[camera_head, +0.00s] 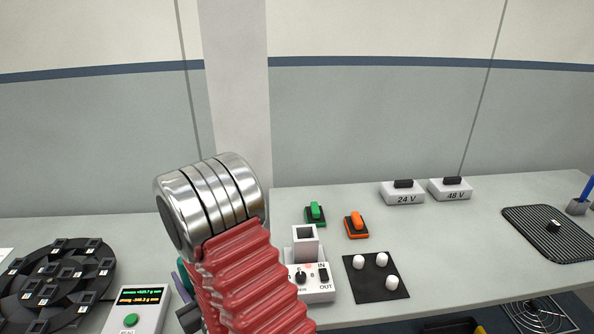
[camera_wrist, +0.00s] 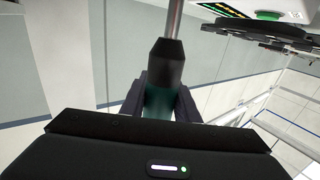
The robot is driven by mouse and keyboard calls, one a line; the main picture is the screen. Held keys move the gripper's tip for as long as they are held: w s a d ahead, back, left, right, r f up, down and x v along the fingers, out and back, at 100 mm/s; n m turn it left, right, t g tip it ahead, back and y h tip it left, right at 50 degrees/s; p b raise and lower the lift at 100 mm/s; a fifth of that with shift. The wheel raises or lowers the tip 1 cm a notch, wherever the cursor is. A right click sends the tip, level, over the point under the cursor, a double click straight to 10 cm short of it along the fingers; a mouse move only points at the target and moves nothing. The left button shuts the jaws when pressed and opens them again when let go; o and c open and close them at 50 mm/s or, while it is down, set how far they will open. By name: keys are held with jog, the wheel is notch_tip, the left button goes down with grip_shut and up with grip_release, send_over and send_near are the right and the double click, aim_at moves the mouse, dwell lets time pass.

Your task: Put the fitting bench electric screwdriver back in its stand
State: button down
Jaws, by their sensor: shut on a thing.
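My gripper (camera_wrist: 160,103) is shut on the electric screwdriver (camera_wrist: 164,66). In the wrist view its dark tapered nose and metal shaft point to the top of the picture, and its teal body sits between the two fingers. In the head view my red-sleeved arm hides most of the gripper and the screwdriver. A white unit with an upright square hollow socket (camera_head: 305,246), a dial and an IN/OUT switch stands on the bench just right of my arm. It looks like the stand, but I cannot be sure. Its socket looks empty.
Green (camera_head: 315,214) and orange (camera_head: 356,225) switch-like pieces and a black mat (camera_head: 375,291) with white knobs lie near the white unit. 24 V (camera_head: 403,196) and 48 V (camera_head: 451,194) boxes stand behind. A black round carousel (camera_head: 58,288) and a display box (camera_head: 137,309) are left.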

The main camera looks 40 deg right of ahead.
jog(key=r, duration=0.1)
notch_tip(320, 180, up, 22)
jog(key=r, duration=0.1)
send_over(298, 227)
jog(key=shift+f, duration=0.25)
jog(key=shift+f, duration=2.25)
jog(key=shift+f, duration=5.9)
